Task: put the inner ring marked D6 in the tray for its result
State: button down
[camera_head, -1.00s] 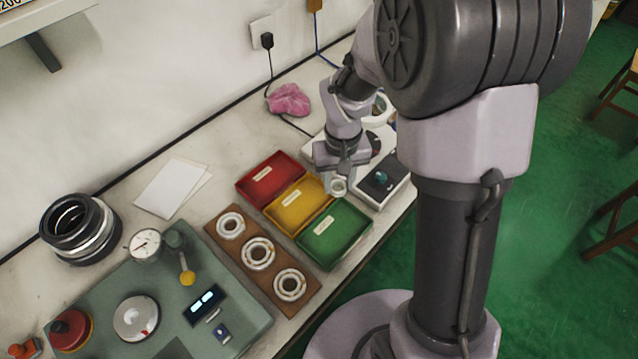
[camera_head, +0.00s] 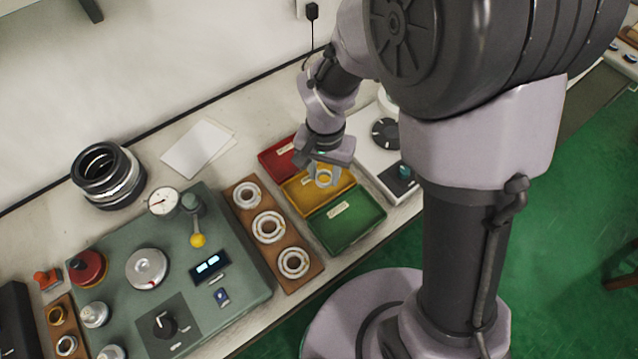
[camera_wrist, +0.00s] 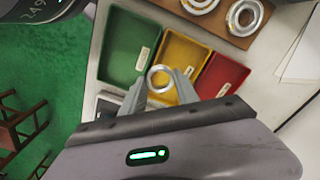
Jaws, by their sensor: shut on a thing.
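My gripper (camera_head: 322,177) is shut on a small pale metal ring (camera_head: 324,179), held above the yellow tray (camera_head: 301,207). In the wrist view the ring (camera_wrist: 160,78) sits between the two fingertips (camera_wrist: 158,84), over the yellow tray (camera_wrist: 185,47). No mark can be read on the ring. The red tray (camera_head: 270,163), partly hidden behind my gripper, lies on one side of the yellow tray. The green tray (camera_head: 347,224) lies on the other. Each tray has a pale label, too small to read.
A wooden board (camera_head: 251,224) with three bearings lies left of the trays. A green measuring station (camera_head: 232,286) with a dial gauge (camera_head: 163,202) and yellow-knobbed lever stands further left. A white device (camera_head: 372,158) is close right of the trays.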

jog(key=s+a+m+p, duration=0.2)
jog(key=s+a+m, duration=0.3)
jog(key=s+a, duration=0.4)
jog(key=f+b, duration=0.1)
jog(key=f, duration=0.1)
jog(key=a+f+b, duration=0.1)
jog(key=f+b, duration=0.2)
jog(key=f, duration=0.1)
jog(key=shift+w+a+b, duration=0.25)
jog(key=shift+w+b, duration=0.05)
jog(key=shift+b, duration=0.1)
jog(key=b, duration=0.3)
send_over(318, 189)
jog(key=shift+w+f, duration=0.1)
jog(key=shift+f, duration=0.75)
jog(key=f, duration=0.1)
jog(key=f+b, duration=0.2)
jog(key=f, duration=0.1)
jog(key=shift+w+d, duration=0.15)
jog(key=shift+w, duration=0.1)
jog(key=shift+r, duration=0.25)
jog(key=shift+f, duration=0.1)
jog(key=c, duration=0.9)
grip_release()
